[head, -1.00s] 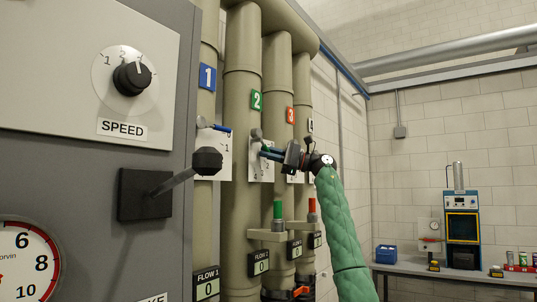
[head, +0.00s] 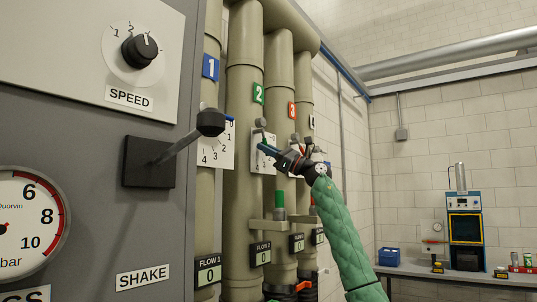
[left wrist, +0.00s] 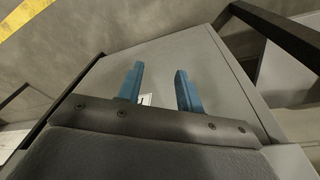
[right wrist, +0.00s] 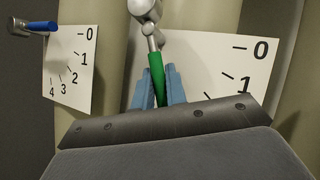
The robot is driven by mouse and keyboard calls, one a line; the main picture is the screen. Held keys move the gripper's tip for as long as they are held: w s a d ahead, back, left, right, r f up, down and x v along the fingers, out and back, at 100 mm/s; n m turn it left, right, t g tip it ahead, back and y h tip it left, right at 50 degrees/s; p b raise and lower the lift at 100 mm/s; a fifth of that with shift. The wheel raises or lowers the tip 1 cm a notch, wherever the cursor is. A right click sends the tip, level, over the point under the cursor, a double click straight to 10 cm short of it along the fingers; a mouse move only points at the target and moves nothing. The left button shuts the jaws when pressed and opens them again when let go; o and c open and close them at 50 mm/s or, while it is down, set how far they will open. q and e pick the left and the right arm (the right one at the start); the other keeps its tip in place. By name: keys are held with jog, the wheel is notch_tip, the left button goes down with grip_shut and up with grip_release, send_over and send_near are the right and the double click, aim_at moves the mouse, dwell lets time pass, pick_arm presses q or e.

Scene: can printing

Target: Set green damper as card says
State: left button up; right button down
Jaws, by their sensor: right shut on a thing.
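The green damper's lever (right wrist: 157,75) hangs from a grey pivot in front of a white scale plate (right wrist: 205,65). My right gripper (right wrist: 159,88) is shut on the lever, one blue finger on each side. The lever points mostly downward; the plate's 0 and 1 show to its right, and the lower numbers are hidden behind the gripper. In the head view my right gripper (head: 268,150) is at this plate (head: 258,161), on the pipe with the green 2 sign (head: 258,93). My left gripper (left wrist: 160,88) is open and empty above a grey surface.
The blue damper lever (right wrist: 40,27) on pipe 1 points toward 0. The FLOW 1 (head: 209,272) and FLOW 2 (head: 262,254) displays read 0. A grey panel with a SPEED knob (head: 140,51) and a SHAKE lever (head: 208,124) stands close at left. A bench (head: 410,270) stands at far right.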

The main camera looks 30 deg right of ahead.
jog(key=shift+s+a+f+m+t+h, duration=0.15)
jog(key=shift+a+m+t+h, duration=0.15)
jog(key=shift+m+t, duration=0.45)
pick_arm(q)
jog(key=shift+w+d+r, duration=0.1)
jog(key=shift+r, duration=1.7)
pick_arm(e)
jog(key=shift+s+a+m+t+h, duration=0.15)
jog(key=shift+m+t+h, duration=0.4)
jog(key=shift+m, duration=0.6)
jog(key=c, duration=1.8)
grip_release()
jog(key=shift+o, duration=0.4)
jog(key=shift+a, duration=0.15)
pick_arm(q)
jog(key=shift+b, duration=0.3)
